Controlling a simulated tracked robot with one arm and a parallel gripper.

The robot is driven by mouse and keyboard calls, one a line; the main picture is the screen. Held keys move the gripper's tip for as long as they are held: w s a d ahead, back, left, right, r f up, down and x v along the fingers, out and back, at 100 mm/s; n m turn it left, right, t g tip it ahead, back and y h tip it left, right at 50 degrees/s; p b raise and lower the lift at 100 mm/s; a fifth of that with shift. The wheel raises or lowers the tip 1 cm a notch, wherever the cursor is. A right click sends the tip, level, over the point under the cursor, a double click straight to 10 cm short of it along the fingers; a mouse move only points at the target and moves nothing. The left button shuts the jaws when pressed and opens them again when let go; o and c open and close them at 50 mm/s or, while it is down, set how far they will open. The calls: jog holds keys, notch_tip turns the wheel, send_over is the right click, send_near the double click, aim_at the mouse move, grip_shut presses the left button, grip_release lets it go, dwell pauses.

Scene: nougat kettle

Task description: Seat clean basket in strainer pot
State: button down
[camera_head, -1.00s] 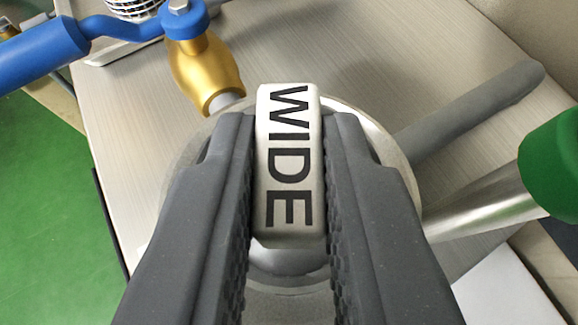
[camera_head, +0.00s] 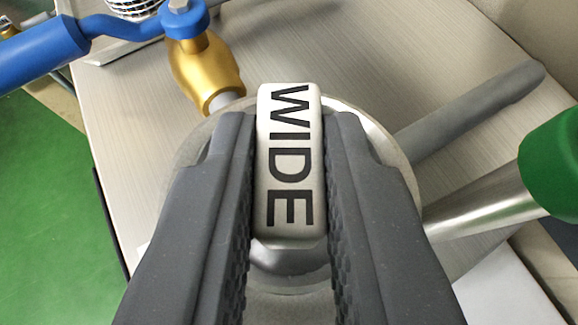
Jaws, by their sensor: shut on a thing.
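My gripper (camera_head: 290,140) is shut on a white block-shaped handle marked "WIDE" (camera_head: 290,165). Its dark ridged fingers press on both sides of the block. Below the handle is a round shiny metal part (camera_head: 290,270), mostly hidden by the fingers. It lies over a round pale metal rim (camera_head: 190,150), which I take to be the strainer pot; whether the two touch I cannot tell. A white open-mesh basket (camera_head: 133,8) shows partly at the top left edge, in or over a pale tray (camera_head: 105,55).
A brass valve (camera_head: 205,70) with a blue lever (camera_head: 45,55) stands at the upper left, close to the round rim. A grey bar (camera_head: 470,110) and a metal rod with a green end (camera_head: 550,160) reach in from the right. Bare worktop (camera_head: 370,50) shows behind.

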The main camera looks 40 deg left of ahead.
jog(key=shift+f+b, duration=0.7)
jog(key=shift+b, duration=0.35)
dwell(0.5)
jog(key=shift+b, duration=0.55)
dwell(1.0)
jog(key=shift+f+b, duration=0.65)
jog(key=shift+b, duration=0.8)
dwell(1.0)
jog(key=c, duration=1)
grip_release()
jog(key=shift+r, duration=0.15)
